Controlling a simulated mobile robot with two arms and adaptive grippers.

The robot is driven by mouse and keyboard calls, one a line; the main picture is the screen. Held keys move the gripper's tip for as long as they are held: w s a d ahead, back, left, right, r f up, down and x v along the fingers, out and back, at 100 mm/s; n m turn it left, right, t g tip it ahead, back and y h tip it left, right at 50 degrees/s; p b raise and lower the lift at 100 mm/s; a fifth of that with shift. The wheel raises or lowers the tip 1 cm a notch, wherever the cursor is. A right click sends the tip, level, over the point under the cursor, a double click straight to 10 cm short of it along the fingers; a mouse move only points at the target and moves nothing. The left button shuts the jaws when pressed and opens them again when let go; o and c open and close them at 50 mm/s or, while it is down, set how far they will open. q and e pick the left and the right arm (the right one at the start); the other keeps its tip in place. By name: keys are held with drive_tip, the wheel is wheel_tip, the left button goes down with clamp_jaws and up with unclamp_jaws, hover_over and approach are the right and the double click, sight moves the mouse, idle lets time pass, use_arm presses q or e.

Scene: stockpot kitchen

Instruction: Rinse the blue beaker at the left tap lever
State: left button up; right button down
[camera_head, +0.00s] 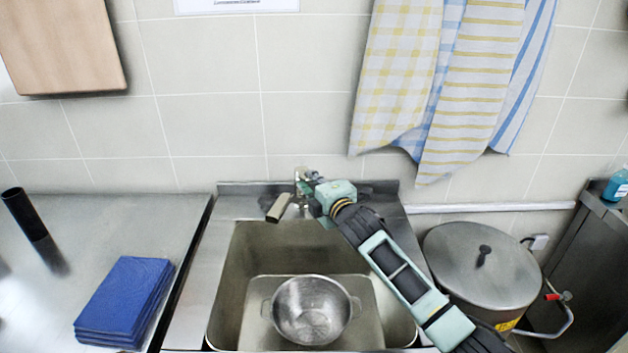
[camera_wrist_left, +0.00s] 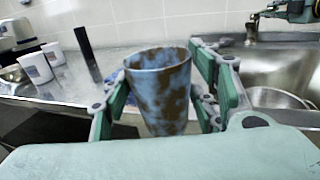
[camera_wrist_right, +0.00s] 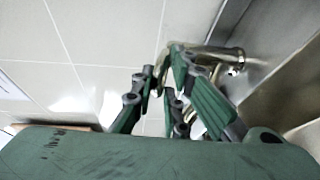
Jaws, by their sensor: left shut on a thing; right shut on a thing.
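The blue beaker (camera_wrist_left: 162,92), blotched with brown stains, stands mouth up in the left wrist view. My left gripper (camera_wrist_left: 160,85) is shut on it, one finger on each side. The left gripper and beaker do not show in the head view. The steel tap (camera_head: 279,207) is at the back of the sink; its spout also shows in the right wrist view (camera_wrist_right: 226,55). My right gripper (camera_head: 310,183) reaches across the sink to the tap and is shut at its lever, which the fingers mostly hide. Its fingers also show in the right wrist view (camera_wrist_right: 165,85).
The sink (camera_head: 245,255) holds a steel colander (camera_head: 311,310). Blue folded cloths (camera_head: 125,298) and a black cylinder (camera_head: 24,214) are on the left counter. White cups (camera_wrist_left: 36,68) show in the left wrist view. A lidded stockpot (camera_head: 481,262) stands right of the sink.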

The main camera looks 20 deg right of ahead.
drive_tip(key=r+p, duration=0.2)
drive_tip(key=p, duration=0.1)
drive_tip(key=shift+w+r, duration=0.15)
drive_tip(key=shift+w, duration=0.05)
drive_tip(key=shift+g+p, duration=0.3)
drive_tip(key=shift+p, duration=0.1)
drive_tip(key=shift+f, duration=0.25)
drive_tip(key=c, duration=1.9)
unclamp_jaws()
drive_tip(key=shift+o, duration=0.4)
drive_tip(key=shift+f, duration=0.2)
drive_tip(key=v, duration=1.2)
drive_tip(key=shift+c, duration=0.2)
